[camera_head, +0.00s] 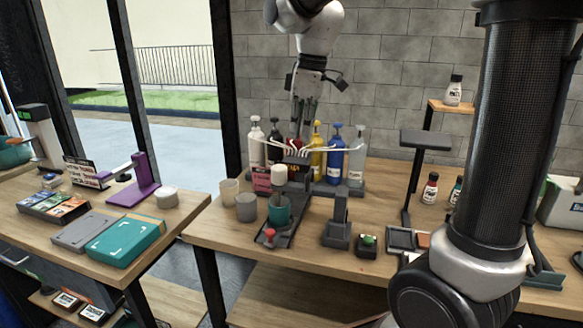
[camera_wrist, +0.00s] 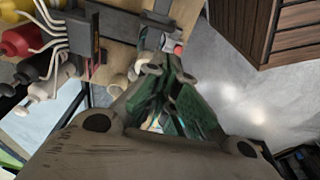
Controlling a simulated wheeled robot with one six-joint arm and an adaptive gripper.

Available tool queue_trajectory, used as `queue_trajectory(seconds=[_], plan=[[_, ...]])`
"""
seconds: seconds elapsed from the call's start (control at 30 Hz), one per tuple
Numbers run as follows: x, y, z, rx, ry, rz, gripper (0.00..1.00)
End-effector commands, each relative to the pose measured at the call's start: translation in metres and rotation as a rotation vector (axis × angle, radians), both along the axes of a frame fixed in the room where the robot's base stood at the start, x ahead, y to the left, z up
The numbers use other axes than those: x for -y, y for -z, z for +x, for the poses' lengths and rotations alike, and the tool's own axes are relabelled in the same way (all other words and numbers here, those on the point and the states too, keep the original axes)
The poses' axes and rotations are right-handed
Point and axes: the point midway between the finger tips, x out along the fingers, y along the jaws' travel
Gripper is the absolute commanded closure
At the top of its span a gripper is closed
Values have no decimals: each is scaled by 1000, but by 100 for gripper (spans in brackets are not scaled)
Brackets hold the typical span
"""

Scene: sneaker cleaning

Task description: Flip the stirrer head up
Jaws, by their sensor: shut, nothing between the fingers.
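The stirrer stands near the front of the middle table. In the head view its white head (camera_head: 279,174) is above a teal cup (camera_head: 279,213), on a dark base (camera_head: 286,236) with a red knob (camera_head: 270,233). The head appears lowered over the cup. My gripper (camera_head: 298,118) points down in front of the pump bottles, above and behind the stirrer, apart from it. It is shut and empty. In the wrist view my fingers (camera_wrist: 150,72) close together near a grey piece with a red part (camera_wrist: 178,48); the stirrer head is not clear there.
A row of pump bottles (camera_head: 318,152) with thin white tubes stands behind the stirrer. A grey cup (camera_head: 246,207) stands at its left, a grey upright stand (camera_head: 337,225) and a green button (camera_head: 367,240) at its right. A left table (camera_head: 190,205) holds boxes.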

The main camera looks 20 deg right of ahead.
Motion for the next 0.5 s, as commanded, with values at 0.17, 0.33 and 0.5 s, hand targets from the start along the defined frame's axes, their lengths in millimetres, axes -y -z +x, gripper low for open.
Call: queue_trajectory(seconds=[0.17, 0.33, 0.5], plan=[[0, 0, 0, 1, 1, 0, 100], [-1, 6, 0, -1, 2, -1, 100], [-4, 31, 2, -3, 2, 0, 100]])
